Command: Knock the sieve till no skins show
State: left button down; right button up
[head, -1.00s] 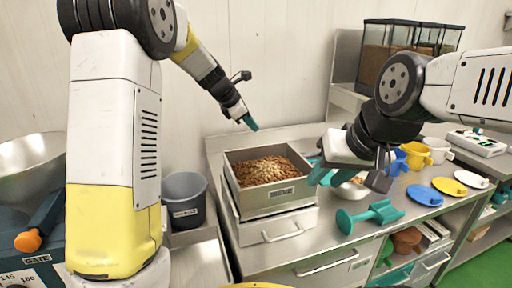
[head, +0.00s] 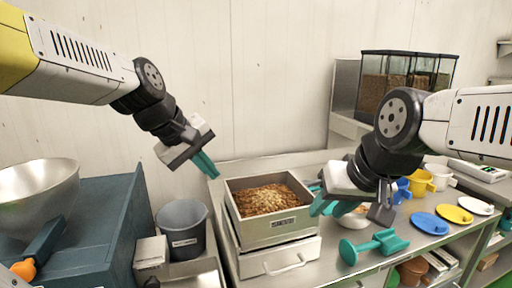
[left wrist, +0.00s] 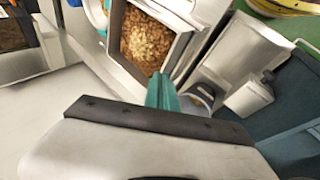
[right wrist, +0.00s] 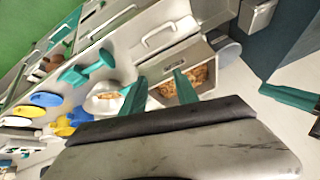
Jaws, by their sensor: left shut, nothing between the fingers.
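The sieve (head: 277,234) is a square metal box with a label on its front. It rests on a pale drawer unit on the steel bench. Inside lie nuts (head: 268,199), pale in the middle with brown pieces around; they also show in the left wrist view (left wrist: 148,42). My left gripper (head: 207,166) is shut and empty, in the air left of the sieve and above it. My right gripper (head: 332,205) is open and empty just right of the sieve, apart from it as seen in the right wrist view (right wrist: 160,92).
A white bowl (head: 352,222) with nuts and a teal scoop (head: 374,245) lie to the right. Mugs and coloured discs (head: 430,223) stand further right. A grey bucket (head: 184,231) stands left of the sieve, near a blue machine (head: 100,222) with a metal bowl.

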pick_arm(q)
jog(key=s+a+f+m+y, duration=0.2)
jog(key=s+m, duration=0.4)
jog(key=s, duration=0.4)
jog(key=shift+s+a+f+m+t, duration=0.35)
jog(key=shift+a+f, duration=0.3)
jog(key=shift+a, duration=0.25)
